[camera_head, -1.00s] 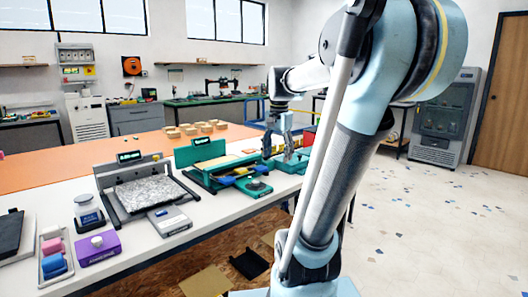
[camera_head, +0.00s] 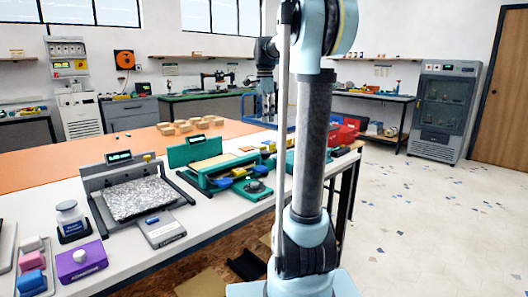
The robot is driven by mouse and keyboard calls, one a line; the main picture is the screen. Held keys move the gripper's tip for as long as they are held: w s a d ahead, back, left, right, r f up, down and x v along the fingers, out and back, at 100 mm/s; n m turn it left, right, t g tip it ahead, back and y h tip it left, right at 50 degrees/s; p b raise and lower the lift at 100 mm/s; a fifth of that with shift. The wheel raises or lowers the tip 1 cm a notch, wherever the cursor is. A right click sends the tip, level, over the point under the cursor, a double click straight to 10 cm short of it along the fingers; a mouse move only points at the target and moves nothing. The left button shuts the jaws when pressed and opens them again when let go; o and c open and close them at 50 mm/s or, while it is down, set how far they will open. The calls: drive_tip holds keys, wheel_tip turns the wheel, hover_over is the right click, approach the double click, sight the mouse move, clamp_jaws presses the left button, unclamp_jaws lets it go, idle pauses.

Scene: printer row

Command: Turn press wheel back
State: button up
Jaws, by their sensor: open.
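A teal press-like machine (camera_head: 205,152) with a small display stands on the white bench, right of a grey machine with a speckled bed. Beside its front right is a small teal box with a dark round knob (camera_head: 257,187); I cannot tell whether this is the press wheel. My gripper (camera_head: 267,105) hangs above the far right part of the bench, beyond the teal machine. It is small and partly lost against the background, open, with nothing visible in it. My arm hides part of the bench behind it.
The grey machine (camera_head: 97,183), a purple box with a white knob (camera_head: 82,262) and a jar (camera_head: 70,216) stand to the left. Several tan blocks (camera_head: 190,125) lie on the orange surface. Red bins (camera_head: 343,131) are right of my arm. The floor at right is clear.

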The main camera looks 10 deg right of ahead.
sight(264, 152)
wheel_tip(264, 152, down, 15)
drive_tip(key=shift+f, duration=0.2)
idle(0.3)
drive_tip(key=c, duration=1.1)
